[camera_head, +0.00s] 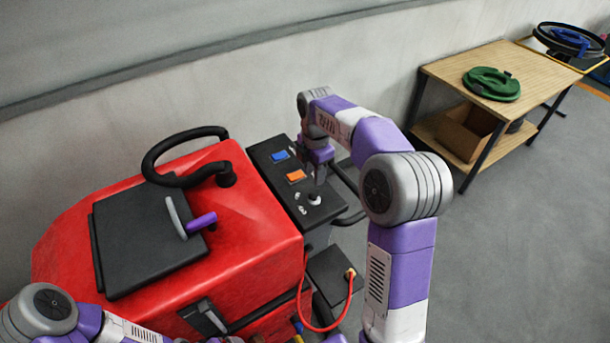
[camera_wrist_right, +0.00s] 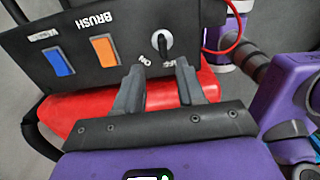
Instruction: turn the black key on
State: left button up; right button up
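The black key (camera_wrist_right: 162,44) sits in a round pale lock on the black control panel (camera_head: 266,160) of a red scrubber. ON and OFF labels are printed beside it. In the head view the lock (camera_head: 314,198) shows near the panel's lower right end. My right gripper (camera_wrist_right: 159,68) is open, with its two fingers apart and nothing between them. Its tips point toward the key and appear short of it. In the head view my right gripper (camera_head: 319,172) hangs over the panel. My left arm shows at the lower left, but its gripper cannot be made out.
Blue (camera_wrist_right: 58,62) and orange (camera_wrist_right: 104,51) switches sit beside the key. The red scrubber body (camera_head: 255,210) carries a black hose (camera_head: 185,140) and lid. A red cable (camera_head: 302,300) hangs below the panel. A wooden table (camera_head: 470,65) stands at the back right; grey floor before it is clear.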

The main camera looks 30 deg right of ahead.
aim_at(314, 191)
jog(key=f, duration=0.7)
jog(key=shift+s+f, duration=0.2)
jog(key=shift+s, duration=0.1)
grip_shut()
